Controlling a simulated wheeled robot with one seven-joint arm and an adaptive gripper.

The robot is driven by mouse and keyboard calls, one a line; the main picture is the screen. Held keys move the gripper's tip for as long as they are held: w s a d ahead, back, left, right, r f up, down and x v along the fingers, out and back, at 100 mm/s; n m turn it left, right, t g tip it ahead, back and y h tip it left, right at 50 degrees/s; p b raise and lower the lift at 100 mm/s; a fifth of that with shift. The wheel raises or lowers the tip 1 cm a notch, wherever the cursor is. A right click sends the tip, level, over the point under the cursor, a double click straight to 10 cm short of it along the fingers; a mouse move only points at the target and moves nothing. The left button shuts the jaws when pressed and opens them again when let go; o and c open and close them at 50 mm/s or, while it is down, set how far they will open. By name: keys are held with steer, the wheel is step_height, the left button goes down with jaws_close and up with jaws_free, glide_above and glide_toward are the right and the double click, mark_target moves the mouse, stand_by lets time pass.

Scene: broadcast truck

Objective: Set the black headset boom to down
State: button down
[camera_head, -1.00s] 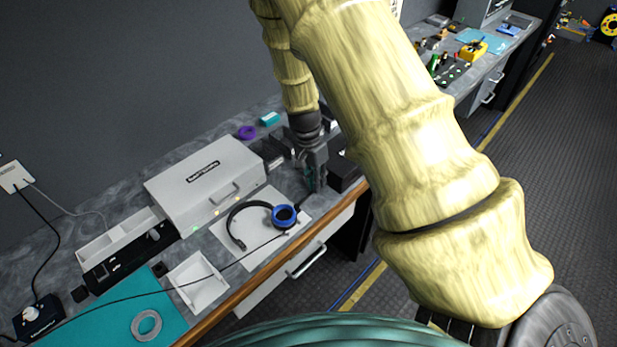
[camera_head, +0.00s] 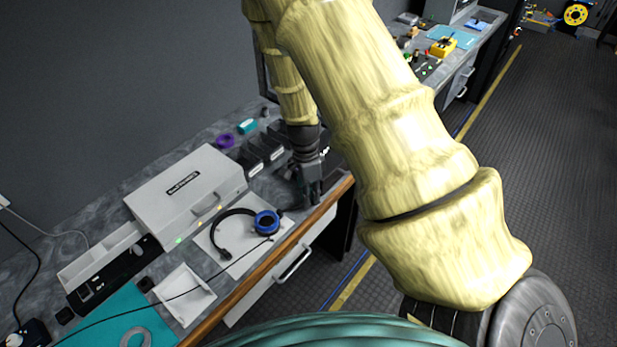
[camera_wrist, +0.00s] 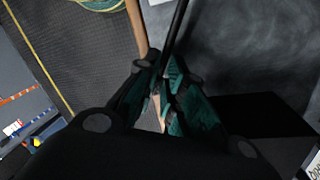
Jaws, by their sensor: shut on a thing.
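The headset lies on a white mat (camera_head: 222,236) on the bench in the head view. It has a black band (camera_head: 233,212) and a blue-ringed ear cup (camera_head: 266,222). My gripper (camera_head: 313,198) is low over the bench to the right of the ear cup, near the front edge. In the wrist view its green-padded fingers (camera_wrist: 160,92) are shut on a thin black rod, which I take as the headset boom (camera_wrist: 178,28). It runs away from the fingertips toward the mat. The boom's held end is hidden between the fingers.
A grey case (camera_head: 185,190) stands behind the mat. A white tray (camera_head: 184,293) is to its left. Dark boxes (camera_head: 258,155) and a purple ring (camera_head: 225,141) are behind my gripper. The wooden bench edge (camera_head: 262,275) runs close in front.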

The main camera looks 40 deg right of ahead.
stand_by(0.4)
steer(key=c, duration=1.6)
jaws_free()
step_height(320, 180, up, 12)
steer(key=w, duration=0.2)
steer(key=shift+w+d, duration=0.15)
steer(key=shift+d, duration=0.15)
steer(key=shift+f, duration=0.15)
